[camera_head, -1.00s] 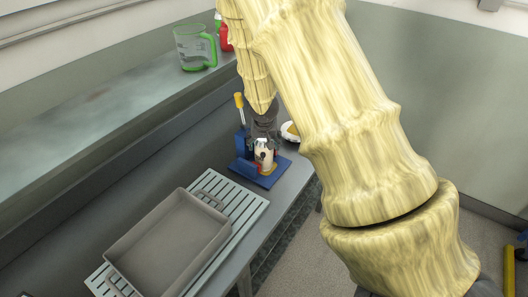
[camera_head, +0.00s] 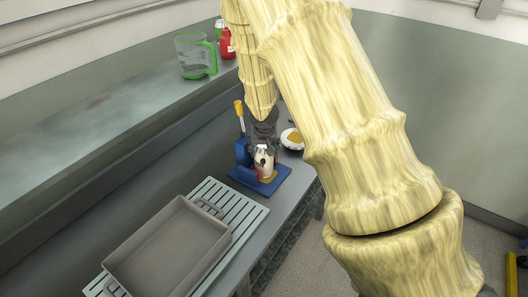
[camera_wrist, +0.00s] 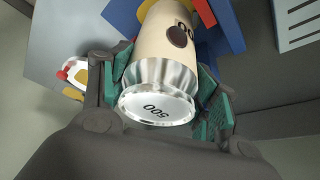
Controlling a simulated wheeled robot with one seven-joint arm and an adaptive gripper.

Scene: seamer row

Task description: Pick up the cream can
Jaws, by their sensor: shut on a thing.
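The cream can (camera_wrist: 159,55) has a cream body with a dark mark and a silver end stamped "500". It fills the middle of the wrist view. In the head view the can (camera_head: 262,160) is at the blue seamer (camera_head: 246,172) with the yellow-topped lever. My gripper (camera_wrist: 165,95) has its green pads on both sides of the can, shut on it. In the head view my gripper (camera_head: 265,142) is small and partly hidden by my arm. Whether the can still touches the seamer is hard to tell.
A grey tray (camera_head: 128,248) stands on a slatted rack (camera_head: 245,211) at the front left of the bench. A green-handled jug (camera_head: 196,56) and a red bottle (camera_head: 227,45) stand on the upper ledge. A white dish with yellow contents (camera_head: 291,138) lies behind the seamer.

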